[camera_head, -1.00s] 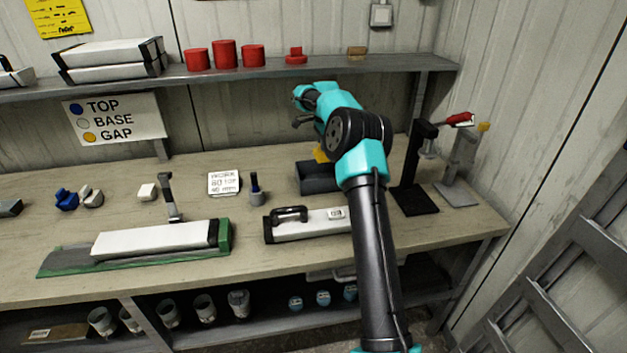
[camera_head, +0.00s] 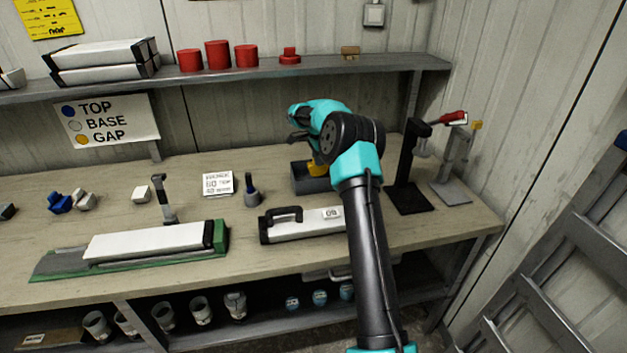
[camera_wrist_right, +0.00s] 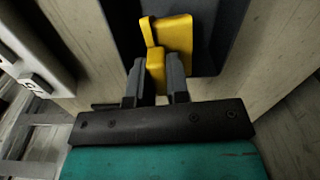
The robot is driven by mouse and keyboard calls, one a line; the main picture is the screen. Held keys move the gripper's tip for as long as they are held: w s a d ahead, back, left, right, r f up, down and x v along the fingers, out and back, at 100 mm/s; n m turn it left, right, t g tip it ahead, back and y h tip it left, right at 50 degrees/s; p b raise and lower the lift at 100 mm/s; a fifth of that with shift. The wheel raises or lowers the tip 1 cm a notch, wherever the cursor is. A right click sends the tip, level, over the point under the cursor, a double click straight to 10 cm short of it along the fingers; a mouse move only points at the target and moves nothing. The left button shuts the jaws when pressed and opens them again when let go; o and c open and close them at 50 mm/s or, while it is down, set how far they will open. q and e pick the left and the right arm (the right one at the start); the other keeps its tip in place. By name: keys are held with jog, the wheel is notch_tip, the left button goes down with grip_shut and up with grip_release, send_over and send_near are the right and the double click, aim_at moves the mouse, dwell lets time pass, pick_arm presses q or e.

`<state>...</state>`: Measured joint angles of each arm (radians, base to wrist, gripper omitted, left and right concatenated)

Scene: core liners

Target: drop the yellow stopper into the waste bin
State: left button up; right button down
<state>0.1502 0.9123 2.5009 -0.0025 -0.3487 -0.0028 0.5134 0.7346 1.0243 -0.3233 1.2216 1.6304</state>
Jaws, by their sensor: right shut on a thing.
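A dark open box (camera_head: 308,186) stands on the bench beside my right arm. Yellow pieces (camera_head: 316,169) show at its opening, partly hidden by the arm. In the right wrist view, my right gripper (camera_wrist_right: 155,68) is shut on a yellow stopper (camera_wrist_right: 155,58), over or inside the dark box (camera_wrist_right: 222,40). More yellow (camera_wrist_right: 177,34) shows just beyond the fingertips; I cannot tell whether it is the same piece or another. In the head view the right fingers are mostly hidden. My left gripper is out of view. No container is clearly marked as a waste bin.
A case with a handle (camera_head: 300,226) lies in front of the box. A dark stand (camera_head: 410,198) and a grey stand (camera_head: 452,190) are close on the right. The shelf (camera_head: 330,68) runs above and behind.

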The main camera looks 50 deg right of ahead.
jog(key=c, duration=1)
grip_release()
notch_tip(320, 180, up, 17)
jog(key=shift+r, duration=0.2)
jog(key=shift+a, duration=0.1)
dwell(0.5)
